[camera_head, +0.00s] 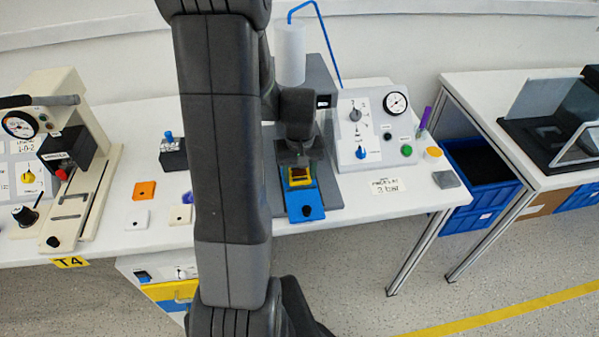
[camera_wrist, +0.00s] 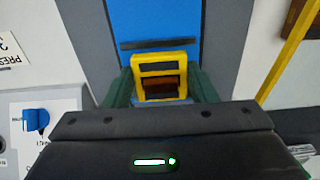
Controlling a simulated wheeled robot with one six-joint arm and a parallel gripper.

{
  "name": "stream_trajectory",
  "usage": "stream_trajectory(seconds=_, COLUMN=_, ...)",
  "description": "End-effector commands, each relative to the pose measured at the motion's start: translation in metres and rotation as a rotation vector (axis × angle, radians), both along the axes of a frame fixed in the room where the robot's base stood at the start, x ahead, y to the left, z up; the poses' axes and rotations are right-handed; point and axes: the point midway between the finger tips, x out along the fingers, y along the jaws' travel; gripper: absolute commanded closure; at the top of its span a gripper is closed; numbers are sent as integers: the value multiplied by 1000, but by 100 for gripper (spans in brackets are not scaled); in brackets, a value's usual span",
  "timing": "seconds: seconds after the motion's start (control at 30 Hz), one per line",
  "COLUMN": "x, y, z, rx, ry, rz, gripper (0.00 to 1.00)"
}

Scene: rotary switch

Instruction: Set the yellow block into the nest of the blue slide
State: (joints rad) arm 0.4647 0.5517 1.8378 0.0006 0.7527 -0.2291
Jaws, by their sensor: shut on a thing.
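The blue slide (camera_head: 297,200) lies in front of the grey press station in the head view, with a black knob at its near end. It also shows in the wrist view (camera_wrist: 150,22), with a dark slot across it. The yellow block (camera_wrist: 163,68) is between the two green fingers of my gripper (camera_wrist: 162,84), which is shut on it. In the head view the yellow block (camera_head: 300,181) shows at the far part of the slide, partly hidden by my gripper (camera_head: 301,170). The nest is hidden, and I cannot tell whether the block is seated in it or just above.
A control panel (camera_head: 372,125) with knobs, a gauge and buttons stands right of the slide. Orange (camera_head: 144,190) and white (camera_head: 136,219) blocks lie to the left. A blue bin (camera_head: 480,172) stands beyond.

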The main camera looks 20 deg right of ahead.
Motion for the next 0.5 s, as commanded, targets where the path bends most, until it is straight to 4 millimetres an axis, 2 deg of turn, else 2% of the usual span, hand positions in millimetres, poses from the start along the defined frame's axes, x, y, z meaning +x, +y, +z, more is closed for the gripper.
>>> stream_trajectory(seconds=0.4, x=0, y=0, z=-7, rx=0, ry=-1, rz=0, gripper=71)
stream_trajectory(seconds=0.43, x=0, y=0, z=-6, rx=0, ry=-1, rz=0, gripper=44)
stream_trajectory(seconds=0.5, x=0, y=0, z=-5, rx=0, ry=-1, rz=0, gripper=30)
